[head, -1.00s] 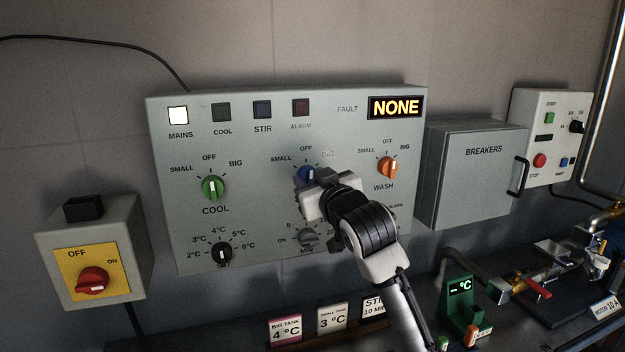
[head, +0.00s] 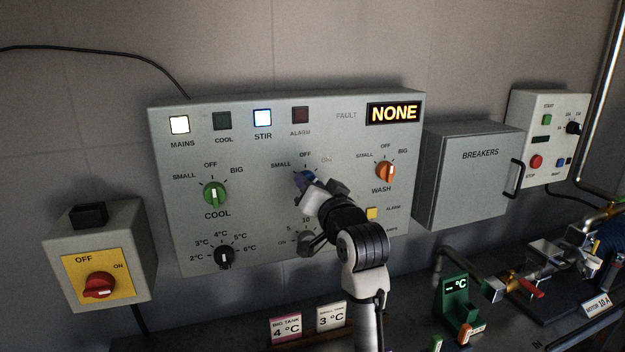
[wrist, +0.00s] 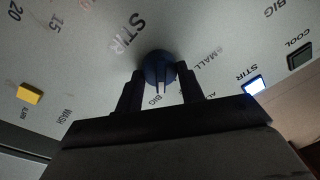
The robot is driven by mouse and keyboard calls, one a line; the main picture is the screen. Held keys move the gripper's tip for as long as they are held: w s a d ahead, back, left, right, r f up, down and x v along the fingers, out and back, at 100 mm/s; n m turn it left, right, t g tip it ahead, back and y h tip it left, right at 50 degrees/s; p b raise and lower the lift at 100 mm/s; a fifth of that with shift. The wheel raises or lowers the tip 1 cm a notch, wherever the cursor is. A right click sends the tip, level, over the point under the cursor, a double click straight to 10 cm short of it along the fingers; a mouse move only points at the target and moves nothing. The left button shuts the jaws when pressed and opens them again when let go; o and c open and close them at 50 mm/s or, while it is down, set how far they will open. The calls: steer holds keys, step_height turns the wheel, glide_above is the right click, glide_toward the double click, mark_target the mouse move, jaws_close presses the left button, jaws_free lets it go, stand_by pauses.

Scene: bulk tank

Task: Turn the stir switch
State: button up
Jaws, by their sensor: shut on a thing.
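The blue stir switch (head: 304,179) is on the grey control panel (head: 260,215), below its OFF mark and between the SMALL and BIG marks. It also shows in the wrist view (wrist: 158,66). My gripper (wrist: 160,88) is shut on it, with one finger on each side. In the head view my gripper (head: 312,190) covers much of the switch and the STIR label below it. I cannot tell exactly which mark the pointer faces. The STIR lamp (head: 262,118) is lit bluish white and also glows in the wrist view (wrist: 253,86).
The green COOL switch (head: 215,195) and orange WASH switch (head: 385,172) flank the stir switch. A dark dial (head: 224,257) is lower left; another knob (head: 306,241) is partly behind my gripper. The MAINS lamp (head: 179,124) is lit. The fault display (head: 395,113) reads NONE.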

steer(key=shift+m+p, duration=0.3)
steer(key=shift+m, duration=0.3)
steer(key=o, duration=1)
steer(key=b+v, duration=0.3)
steer(key=v, duration=1)
steer(key=shift+s+d+b, duration=0.2)
steer(key=shift+s+b, duration=0.1)
steer(key=shift+s, duration=0.1)
